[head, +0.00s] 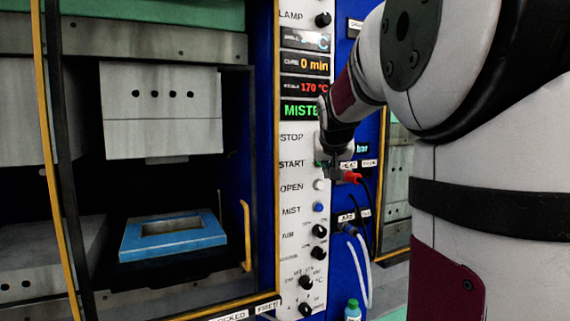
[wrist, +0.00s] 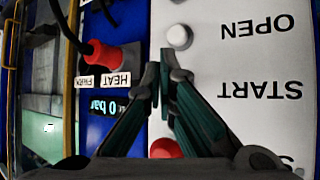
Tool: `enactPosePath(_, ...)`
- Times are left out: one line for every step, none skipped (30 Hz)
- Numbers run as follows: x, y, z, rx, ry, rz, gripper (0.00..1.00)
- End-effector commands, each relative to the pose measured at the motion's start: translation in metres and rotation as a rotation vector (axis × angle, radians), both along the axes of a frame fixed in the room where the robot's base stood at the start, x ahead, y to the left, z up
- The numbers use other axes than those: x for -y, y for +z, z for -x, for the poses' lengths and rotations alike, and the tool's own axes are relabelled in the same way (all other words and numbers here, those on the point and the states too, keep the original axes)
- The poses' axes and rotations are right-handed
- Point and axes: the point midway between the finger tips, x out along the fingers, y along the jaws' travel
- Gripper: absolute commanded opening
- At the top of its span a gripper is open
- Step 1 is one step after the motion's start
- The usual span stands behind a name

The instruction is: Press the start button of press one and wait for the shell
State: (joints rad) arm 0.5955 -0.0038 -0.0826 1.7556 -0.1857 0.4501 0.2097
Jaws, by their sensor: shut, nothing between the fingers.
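The press's white control panel (head: 289,210) runs down the middle of the head view, with STOP, START, OPEN and MIST labels. My gripper (head: 323,164) is shut and empty, its fingertips at the panel in the START row. In the wrist view, upside down, the closed fingertips (wrist: 164,80) are level with the START label (wrist: 260,91). The start button is hidden behind them; I cannot tell whether they touch it. The white open button (wrist: 179,36) and red stop button (wrist: 165,148) lie either side. A green display (head: 301,110) reads "MISTE", partly covered by my arm.
The press stands open, with a blue-framed mould (head: 173,235) below the grey upper block (head: 162,110). A red plug (head: 352,177) with a cable sits right of the panel. A yellow handle (head: 246,236) stands left of it. A small bottle (head: 352,310) is below.

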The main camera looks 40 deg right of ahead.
Motion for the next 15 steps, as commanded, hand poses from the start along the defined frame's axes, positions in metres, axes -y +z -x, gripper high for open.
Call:
enactPosePath(0.0000, 0.0000, 0.0000, 0.000, 0.000, 0.000, 0.00)
enactPosePath(0.0000, 0.0000, 0.0000, 0.000, 0.000, 0.000, 0.00)
enactPosePath(0.0000, 0.0000, 0.0000, 0.000, 0.000, 0.000, 0.00)
enactPosePath(0.0000, 0.0000, 0.0000, 0.000, 0.000, 0.000, 0.00)
enactPosePath(0.0000, 0.0000, 0.0000, 0.000, 0.000, 0.000, 0.00)
enactPosePath(0.0000, 0.0000, 0.0000, 0.000, 0.000, 0.000, 0.00)
enactPosePath(0.0000, 0.0000, 0.0000, 0.000, 0.000, 0.000, 0.00)
enactPosePath(0.0000, 0.0000, 0.0000, 0.000, 0.000, 0.000, 0.00)
enactPosePath(0.0000, 0.0000, 0.0000, 0.000, 0.000, 0.000, 0.00)
enactPosePath(0.0000, -0.0001, -0.0001, 0.000, 0.000, 0.000, 0.00)
enactPosePath(0.0001, -0.0002, -0.0005, 0.000, 0.000, 0.000, 0.00)
enactPosePath(0.0002, -0.0002, -0.0012, 0.000, 0.000, 0.000, 0.00)
enactPosePath(0.0003, -0.0004, -0.0019, 0.000, 0.000, 0.000, 0.00)
enactPosePath(0.0005, -0.0005, -0.0028, 0.000, 0.000, 0.000, 0.00)
enactPosePath(0.0007, -0.0006, -0.0042, 0.000, 0.000, 0.000, 0.00)
